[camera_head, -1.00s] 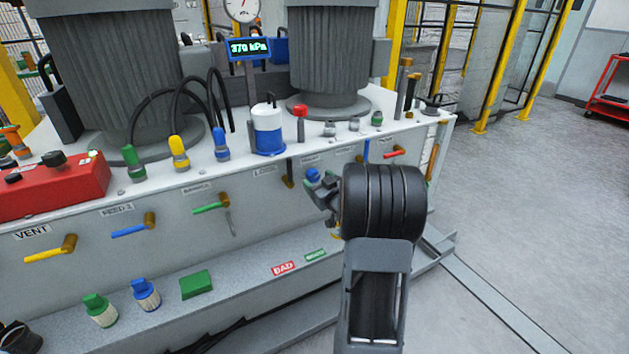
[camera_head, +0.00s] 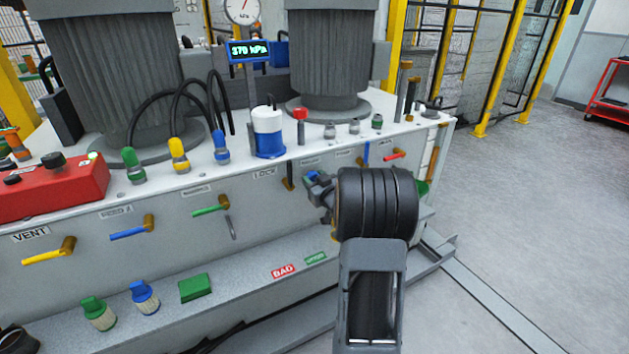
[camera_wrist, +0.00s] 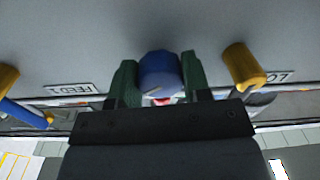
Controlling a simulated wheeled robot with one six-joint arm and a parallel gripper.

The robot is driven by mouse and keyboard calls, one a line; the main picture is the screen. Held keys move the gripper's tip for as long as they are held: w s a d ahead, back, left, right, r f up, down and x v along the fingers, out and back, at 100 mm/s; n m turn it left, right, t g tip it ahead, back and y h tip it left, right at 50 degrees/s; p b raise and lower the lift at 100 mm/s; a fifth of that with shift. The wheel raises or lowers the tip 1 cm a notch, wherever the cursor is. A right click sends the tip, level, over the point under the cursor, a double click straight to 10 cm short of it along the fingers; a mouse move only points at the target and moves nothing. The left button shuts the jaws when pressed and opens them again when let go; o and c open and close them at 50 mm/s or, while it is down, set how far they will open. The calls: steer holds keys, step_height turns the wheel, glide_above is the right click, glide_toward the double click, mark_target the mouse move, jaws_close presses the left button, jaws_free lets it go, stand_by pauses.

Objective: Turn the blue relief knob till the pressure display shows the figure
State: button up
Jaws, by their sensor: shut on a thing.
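The blue relief knob (camera_wrist: 159,74) sits between the two green fingers of my gripper (camera_wrist: 160,82) in the wrist view. The fingers are shut on it, one at each side. In the head view my gripper (camera_head: 318,187) is at the front panel, right of the middle, and my wrist hides most of it. Only a little blue of the knob shows there. The pressure display (camera_head: 250,50) is a small blue-framed screen on a post, reading what looks like 370 kPa; its last digit is blurred.
A round dial gauge (camera_head: 243,9) stands above the display. Yellow (camera_head: 49,253), blue (camera_head: 132,229) and green (camera_head: 210,209) lever handles stick out of the panel to the left. A yellow-brown handle (camera_wrist: 243,66) is close right of my gripper in the wrist view. Open floor lies right.

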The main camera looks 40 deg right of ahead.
steer(key=shift+c, duration=1.4)
steer(key=shift+f+n+b, duration=0.2)
steer(key=shift+n+b, duration=0.5)
steer(key=shift+b, duration=0.15)
steer(key=shift+r+n+b, duration=0.2)
steer(key=shift+n+b, duration=0.4)
steer(key=shift+n, duration=0.3)
steer(key=o, duration=0.9)
steer(key=shift+o, duration=0.2)
steer(key=s+a+p, duration=0.1)
steer(key=s+p, duration=0.2)
steer(key=s, duration=1)
steer(key=shift+s+a, duration=0.2)
steer(key=shift+s, duration=0.2)
